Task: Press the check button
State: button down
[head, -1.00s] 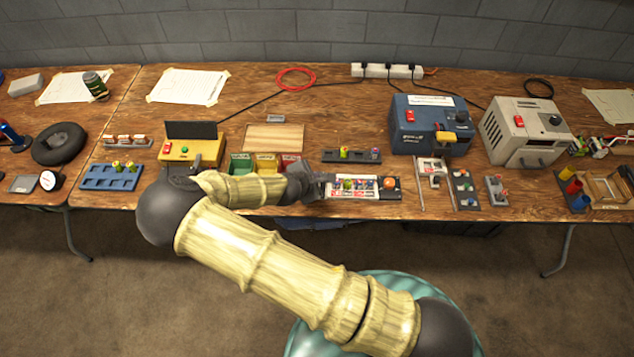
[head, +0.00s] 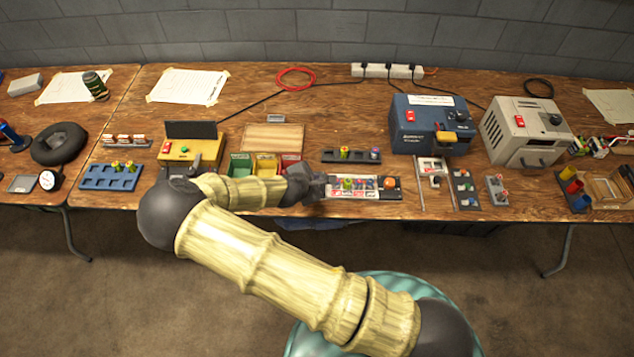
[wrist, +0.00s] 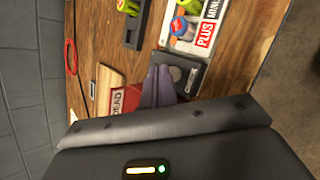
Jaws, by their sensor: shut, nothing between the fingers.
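A dark tester plate (head: 393,194) with a white printed card lies near the table's front edge. A red-orange dome (head: 389,183) sits at its right end. In the wrist view, the card reads PLUS, and a cell (wrist: 182,27) stands on it. My gripper (head: 322,182) is at the plate's left end, shut and empty. Its fingers (wrist: 160,70) also show in the wrist view, close to the disc; I cannot tell whether they touch it.
Green, yellow and red bins (head: 265,165) stand left of my gripper; the red one reads DEAD in the wrist view. A dark rack (head: 360,157) with cells is behind the plate. A blue charger box (head: 430,125) and a beige one (head: 525,132) stand to the right.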

jog(key=shift+f, duration=0.4)
dwell(0.4)
jog(key=shift+r, duration=0.15)
jog(key=shift+r+p, duration=0.5)
jog(key=shift+r, duration=0.2)
notch_tip(320, 180, up, 5)
jog(key=p, duration=0.4)
dwell(0.4)
jog(key=shift+d, duration=0.1)
dwell(0.6)
